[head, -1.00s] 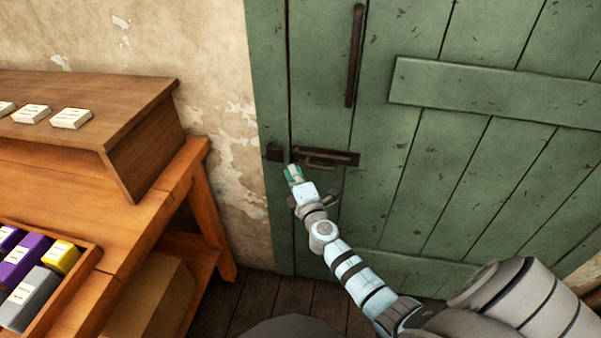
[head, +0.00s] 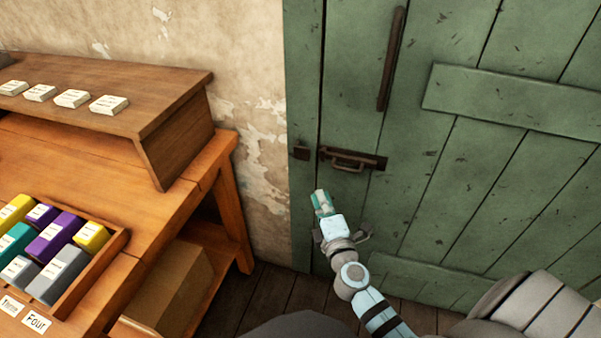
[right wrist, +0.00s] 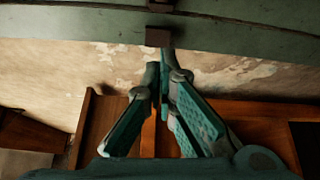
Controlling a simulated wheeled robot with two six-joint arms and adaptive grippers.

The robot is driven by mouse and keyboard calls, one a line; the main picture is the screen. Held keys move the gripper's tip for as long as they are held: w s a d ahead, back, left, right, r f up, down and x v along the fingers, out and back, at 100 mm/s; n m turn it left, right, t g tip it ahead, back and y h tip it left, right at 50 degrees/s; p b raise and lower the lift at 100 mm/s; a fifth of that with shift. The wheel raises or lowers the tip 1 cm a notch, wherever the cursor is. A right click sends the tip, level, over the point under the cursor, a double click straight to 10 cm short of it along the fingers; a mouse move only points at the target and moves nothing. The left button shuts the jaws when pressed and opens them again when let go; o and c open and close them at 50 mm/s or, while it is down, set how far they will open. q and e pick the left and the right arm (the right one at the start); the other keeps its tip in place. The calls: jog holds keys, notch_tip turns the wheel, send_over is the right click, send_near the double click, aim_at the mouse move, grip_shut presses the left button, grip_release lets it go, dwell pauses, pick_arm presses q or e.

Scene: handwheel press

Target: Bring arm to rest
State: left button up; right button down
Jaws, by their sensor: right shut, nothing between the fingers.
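My right arm comes in from the lower right in the head view. Its gripper (head: 322,203) is shut and empty, in front of the green door (head: 440,190) and below the dark bolt latch (head: 350,160). The gripper is apart from the latch in the head view. In the right wrist view the gripper fingers (right wrist: 164,75) converge at the tips with nothing between them. A dark catch (right wrist: 158,37) on green wood shows just beyond the tips. My left gripper is not in view.
A wooden workbench (head: 215,190) stands at the left with a sloped box top (head: 150,85) bearing several white labels. A tray (head: 110,252) of coloured blocks sits on it. A long dark handle (head: 392,60) is on the door. A box (head: 170,290) stands under the bench.

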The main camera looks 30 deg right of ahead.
jog(key=s+f+m+g+y+p, duration=0.1)
jog(key=s+f+m+g, duration=0.3)
jog(key=f, duration=0.5)
jog(key=s+a+f+m+g+y+p, duration=0.1)
jog(key=s+f+m+g, duration=0.1)
jog(key=s+f, duration=0.5)
jog(key=s+f+m+g+y, duration=0.1)
jog(key=s+f+m+g, duration=0.2)
jog(key=f, duration=0.8)
pick_arm(q)
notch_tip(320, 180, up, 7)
jog(key=p, duration=0.4)
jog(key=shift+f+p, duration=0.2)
jog(key=shift+p, duration=0.1)
pick_arm(e)
jog(key=s+a+f+m+g, duration=0.1)
jog(key=s+f+m+g, duration=0.1)
jog(key=s, duration=0.7)
jog(key=s+a+f+m+g+y, duration=0.1)
jog(key=s+f+m+g, duration=0.1)
jog(key=s, duration=0.7)
jog(key=s+a+f+m+g, duration=0.1)
jog(key=s+f, duration=0.3)
jog(key=s, duration=0.5)
jog(key=shift+s+a+m+g, duration=0.15)
jog(key=shift+s+m+g, duration=0.15)
jog(key=shift+m+g, duration=0.5)
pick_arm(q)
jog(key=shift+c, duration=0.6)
